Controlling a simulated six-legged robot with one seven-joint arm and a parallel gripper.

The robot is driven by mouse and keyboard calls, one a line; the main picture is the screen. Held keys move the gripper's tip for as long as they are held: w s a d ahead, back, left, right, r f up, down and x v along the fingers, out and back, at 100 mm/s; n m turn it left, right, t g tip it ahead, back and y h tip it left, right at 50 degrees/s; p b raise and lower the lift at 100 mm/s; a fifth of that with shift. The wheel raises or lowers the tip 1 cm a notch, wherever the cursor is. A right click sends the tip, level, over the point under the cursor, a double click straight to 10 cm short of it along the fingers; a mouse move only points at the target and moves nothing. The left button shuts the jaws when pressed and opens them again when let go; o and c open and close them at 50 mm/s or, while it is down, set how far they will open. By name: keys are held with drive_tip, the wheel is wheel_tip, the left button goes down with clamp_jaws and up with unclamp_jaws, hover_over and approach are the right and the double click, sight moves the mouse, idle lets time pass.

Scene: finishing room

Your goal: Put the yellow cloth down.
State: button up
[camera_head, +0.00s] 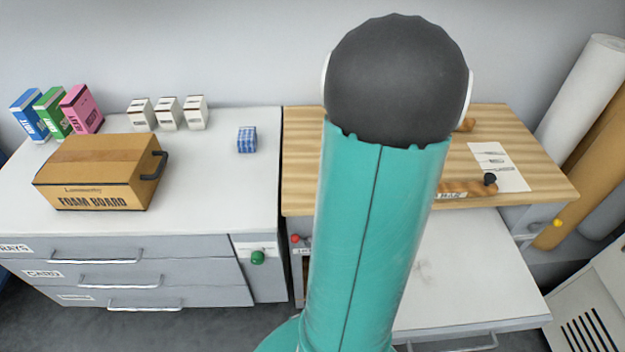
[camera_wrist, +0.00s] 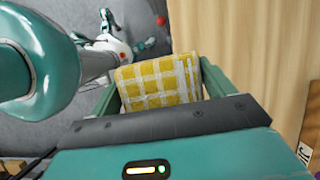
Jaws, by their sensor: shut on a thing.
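The yellow cloth (camera_wrist: 155,88) is a folded yellow and white checked block, seen only in the wrist view. My gripper (camera_wrist: 160,78) is shut on it, with one green finger on each side. A pale wooden surface (camera_wrist: 240,40) lies to the right of the cloth in that view, and grey floor shows to the left. I cannot tell how high the cloth is above the wood. In the head view my teal arm hides the gripper and the cloth.
The wooden worktop (camera_head: 305,165) bears a paper sheet (camera_head: 512,172) and a dark-knobbed tool (camera_head: 489,180). The white counter (camera_head: 215,190) holds a foam board box (camera_head: 100,172), a blue checked cloth (camera_head: 247,140), small white boxes (camera_head: 168,113) and coloured boxes (camera_head: 80,108). Its front right is clear.

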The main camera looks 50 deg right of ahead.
drive_tip(key=shift+d+m, duration=0.1)
drive_tip(key=shift+m, duration=0.2)
drive_tip(key=w+d+f, duration=0.1)
drive_tip(key=w+f, duration=0.2)
drive_tip(key=w, duration=0.1)
drive_tip(key=w+d+f, duration=0.2)
drive_tip(key=w+f, duration=0.1)
drive_tip(key=w, duration=0.1)
drive_tip(key=w+d+f, duration=0.2)
drive_tip(key=w+f, duration=0.1)
drive_tip(key=shift+w+f, duration=0.15)
drive_tip(key=shift+w, duration=0.25)
drive_tip(key=shift+w+d+f, duration=0.1)
drive_tip(key=shift+w+f, duration=0.05)
drive_tip(key=shift+f, duration=0.1)
drive_tip(key=shift+w+f, duration=0.1)
drive_tip(key=shift+f, duration=1.45)
drive_tip(key=shift+f, duration=0.15)
drive_tip(key=o, duration=1)
drive_tip(key=shift+o, duration=0.2)
drive_tip(key=v, duration=1.2)
